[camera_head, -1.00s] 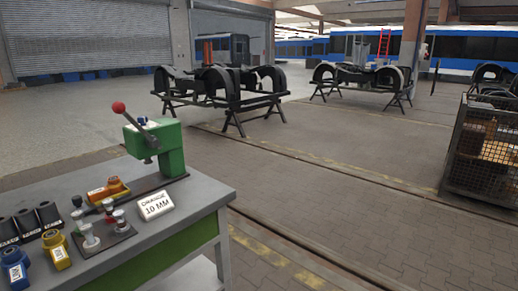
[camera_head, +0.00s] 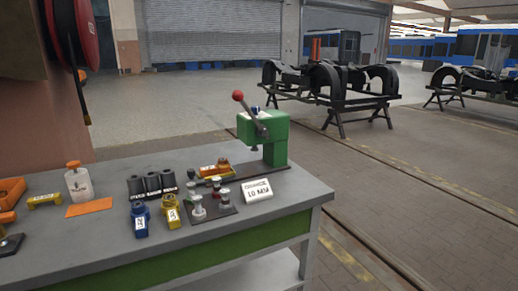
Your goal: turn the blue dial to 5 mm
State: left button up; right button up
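A green press (camera_head: 268,138) with a red-knobbed lever (camera_head: 250,114) stands at the back right of the workbench (camera_head: 110,165). A small blue piece (camera_head: 256,109) shows on top of the press, partly behind the lever; its setting is too small to read. A blue block-like part (camera_head: 140,218) with a white label stands near the bench's front, beside a similar yellow one (camera_head: 173,211). I cannot tell which blue thing is the dial. A white sign (camera_head: 257,190) reads "ORANGE 10 MM". Neither of my grippers is in view.
Black labelled cylinders (camera_head: 152,184), a dark plate with metal stamps (camera_head: 212,208) and an orange-yellow part (camera_head: 216,170) crowd the bench's middle. A white bottle (camera_head: 78,182) and an orange mat (camera_head: 89,207) are at left. Bogie frames (camera_head: 335,85) stand on the floor behind.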

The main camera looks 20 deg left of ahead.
aim_at(255, 109)
jog(key=i+j, duration=0.1)
jog(key=j, duration=0.25)
jog(key=i+j, duration=0.15)
jog(key=j, duration=0.2)
jog(key=i+j+z, duration=0.1)
jog(key=j+z, duration=0.75)
jog(key=j, duration=0.1)
